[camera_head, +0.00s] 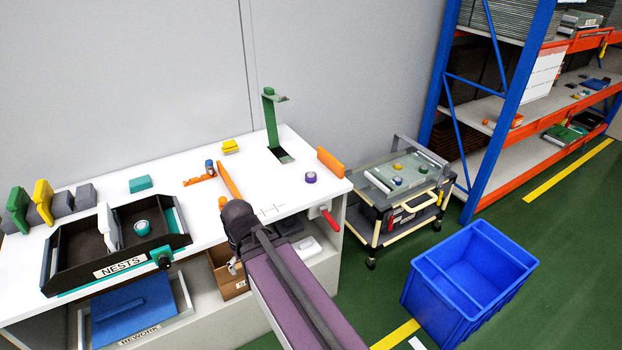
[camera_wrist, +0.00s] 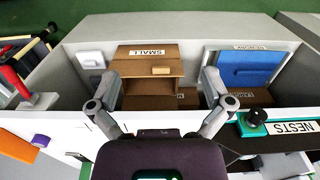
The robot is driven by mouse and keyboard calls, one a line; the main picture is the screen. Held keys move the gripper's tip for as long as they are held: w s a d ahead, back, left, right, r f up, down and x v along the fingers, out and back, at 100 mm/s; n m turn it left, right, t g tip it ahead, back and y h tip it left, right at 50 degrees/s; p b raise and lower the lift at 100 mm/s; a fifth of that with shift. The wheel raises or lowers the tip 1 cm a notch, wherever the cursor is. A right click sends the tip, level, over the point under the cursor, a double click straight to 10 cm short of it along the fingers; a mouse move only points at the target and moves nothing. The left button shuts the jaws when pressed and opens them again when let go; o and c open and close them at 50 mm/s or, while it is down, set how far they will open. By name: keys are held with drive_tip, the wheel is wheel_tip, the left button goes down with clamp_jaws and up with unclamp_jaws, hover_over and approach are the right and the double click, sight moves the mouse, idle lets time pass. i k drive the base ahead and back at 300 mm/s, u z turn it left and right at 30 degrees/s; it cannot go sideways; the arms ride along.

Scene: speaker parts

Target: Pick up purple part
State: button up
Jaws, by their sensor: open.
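The purple part (camera_head: 310,177) is a small round piece with a pale top, standing on the right end of the white table (camera_head: 255,172). In the wrist view the purple part (camera_wrist: 41,140) shows at the lower left, well outside the fingers. My gripper (camera_wrist: 160,85) is open and empty, with its fingers spread in front of the table's lower shelf. In the head view my arm mostly hides the gripper, and only a small grey bit shows at the table's front edge. The gripper is apart from the purple part, to its left and nearer the front.
An orange upright plate (camera_head: 330,162) stands just behind the purple part. A green stand (camera_head: 270,125) rises behind it to the left. The black NESTS tray (camera_head: 62,262) fills the table's left front. A blue crate (camera_head: 470,285) and a cart (camera_head: 400,190) stand to the right.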

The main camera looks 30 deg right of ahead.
sight(310, 176)
drive_tip(key=k, duration=1.35)
drive_tip(key=z, duration=0.45)
drive_tip(key=i, duration=1.6)
drive_tip(key=z, duration=0.2)
